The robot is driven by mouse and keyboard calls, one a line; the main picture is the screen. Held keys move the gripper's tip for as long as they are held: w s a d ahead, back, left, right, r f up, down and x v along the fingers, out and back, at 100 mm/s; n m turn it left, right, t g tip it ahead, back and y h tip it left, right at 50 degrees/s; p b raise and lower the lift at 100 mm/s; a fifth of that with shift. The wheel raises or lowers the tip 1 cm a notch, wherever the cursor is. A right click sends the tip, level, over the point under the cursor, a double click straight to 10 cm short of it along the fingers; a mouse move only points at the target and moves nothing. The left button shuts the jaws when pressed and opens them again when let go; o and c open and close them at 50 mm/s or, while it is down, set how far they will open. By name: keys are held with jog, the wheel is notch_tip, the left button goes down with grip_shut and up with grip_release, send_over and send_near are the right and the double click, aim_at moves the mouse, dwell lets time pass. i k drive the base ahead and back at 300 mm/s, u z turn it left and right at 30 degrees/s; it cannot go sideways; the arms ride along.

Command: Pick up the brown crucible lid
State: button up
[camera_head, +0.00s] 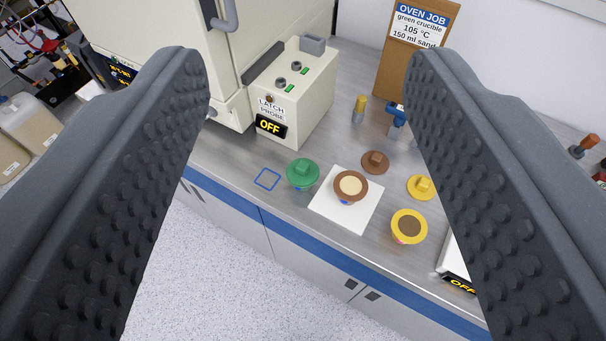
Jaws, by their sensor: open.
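The brown crucible lid (375,162) lies on the grey bench, just behind the white square mat. It is a round disc with a small block handle on top. The brown crucible (351,187) stands uncovered on the white mat (358,223), with pale contents. My gripper (312,75) is open and empty, its two dark studded fingers wide apart at the left and right of the picture. The lid shows between the fingers, well beyond them and nearer the right one. Nothing hides the lid.
A yellow lid (421,187) and an open yellow crucible (409,226) are to the right. A control box (295,95), a brown sign board (412,50) and small bottles stand behind. The bench's front edge is blue.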

aim_at(375, 162)
jog(key=z, duration=0.45)
jog(key=k, duration=0.6)
jog(key=u, duration=0.3)
jog(key=i, duration=1.7)
jog(key=z, duration=0.85)
